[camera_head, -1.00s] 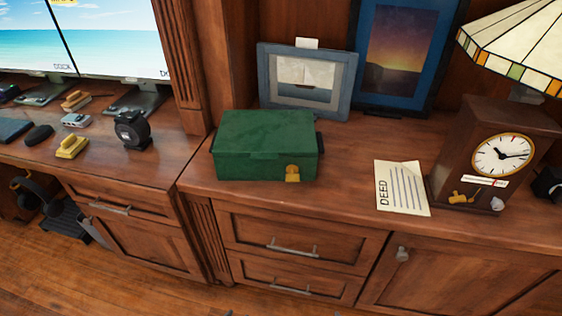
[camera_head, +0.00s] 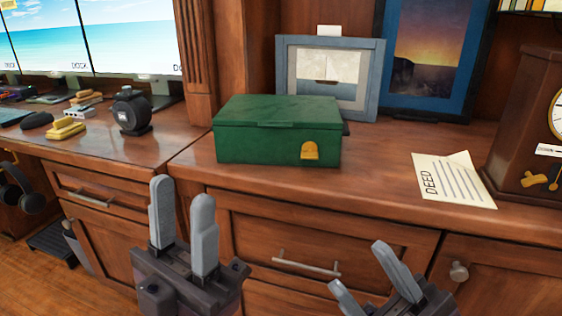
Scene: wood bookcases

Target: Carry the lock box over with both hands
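The lock box (camera_head: 275,145) is a closed green box with a gold latch (camera_head: 310,149) on its front. It sits on the wooden cabinet top, near the front edge. My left gripper (camera_head: 182,212) is open and empty, below and to the left of the box, in front of the cabinet. My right gripper (camera_head: 362,268) is open and empty, lower and to the right of the box, partly cut off by the bottom edge. Neither gripper touches the box.
A framed picture (camera_head: 293,72) stands close behind the box. Counter between box and deed is clear.

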